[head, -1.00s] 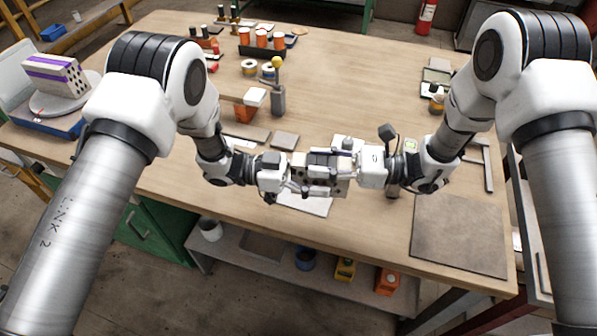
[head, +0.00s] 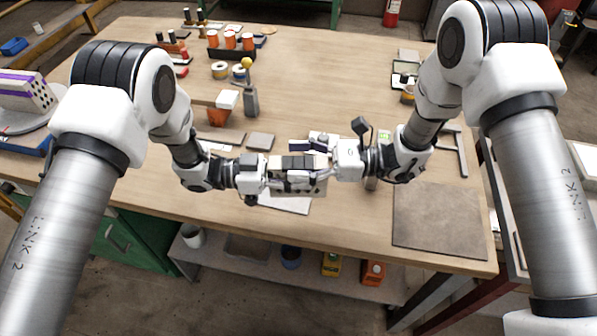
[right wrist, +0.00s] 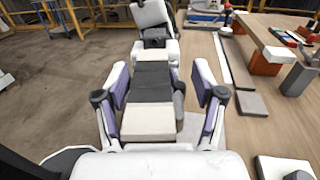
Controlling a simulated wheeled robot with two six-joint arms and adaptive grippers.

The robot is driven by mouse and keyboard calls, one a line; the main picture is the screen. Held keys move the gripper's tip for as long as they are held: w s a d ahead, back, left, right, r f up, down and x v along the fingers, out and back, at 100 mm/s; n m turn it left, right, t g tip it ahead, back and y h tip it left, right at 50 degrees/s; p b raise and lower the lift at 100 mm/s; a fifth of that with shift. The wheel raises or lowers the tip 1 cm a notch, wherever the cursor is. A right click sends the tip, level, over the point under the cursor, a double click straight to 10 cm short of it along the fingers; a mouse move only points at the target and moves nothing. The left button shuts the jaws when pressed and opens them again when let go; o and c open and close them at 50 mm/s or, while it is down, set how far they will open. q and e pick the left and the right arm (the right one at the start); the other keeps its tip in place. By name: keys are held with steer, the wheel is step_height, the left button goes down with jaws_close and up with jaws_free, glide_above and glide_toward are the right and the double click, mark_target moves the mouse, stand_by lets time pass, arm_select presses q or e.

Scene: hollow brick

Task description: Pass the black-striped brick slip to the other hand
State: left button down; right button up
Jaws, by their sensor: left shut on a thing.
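The black-striped brick slip (head: 297,163) is a pale block with a broad black band, held level above the table's front middle. My left gripper (head: 276,178) is shut on its left end in the head view. In the right wrist view, the slip (right wrist: 152,88) runs lengthwise away from the camera, with the left gripper (right wrist: 155,35) at its far end. My right gripper (head: 318,172) reaches around the other end. Its two purple-padded fingers (right wrist: 160,92) stand on both sides of the slip with a visible gap each side, so it is open.
A purple-striped hollow brick (head: 28,92) sits on a round plate at the far left. A grey mat (head: 440,220) lies at the table's front right. A stand with a yellow ball (head: 249,95) and a tray of orange-capped jars (head: 232,48) are farther back. A white sheet lies below the grippers.

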steer(key=d, duration=1.2)
steer(key=s+f+n+g+h, duration=0.1)
steer(key=s+f, duration=0.1)
steer(key=s+a+f+n+g+h, duration=0.1)
steer(key=s+f+g, duration=0.1)
steer(key=s, duration=0.1)
steer(key=s+a+f+n+g+h, duration=0.1)
steer(key=s+f+h, duration=0.1)
steer(key=s+f, duration=0.1)
steer(key=shift+s+g, duration=0.25)
steer(key=shift+g, duration=0.05)
steer(key=s+d+f+n+t+h, duration=0.1)
steer(key=s+d+f+n+h, duration=0.5)
steer(key=s+f+n+h, duration=0.1)
steer(key=s+d+f+n+t+h, duration=0.2)
steer(key=s+d+f+n+h, duration=0.3)
steer(key=f, duration=0.7)
steer(key=s+n+h, duration=0.2)
steer(key=s+n, duration=0.1)
steer(key=s, duration=0.1)
steer(key=shift+s+d+f+n, duration=0.3)
steer(key=shift+s+d, duration=0.1)
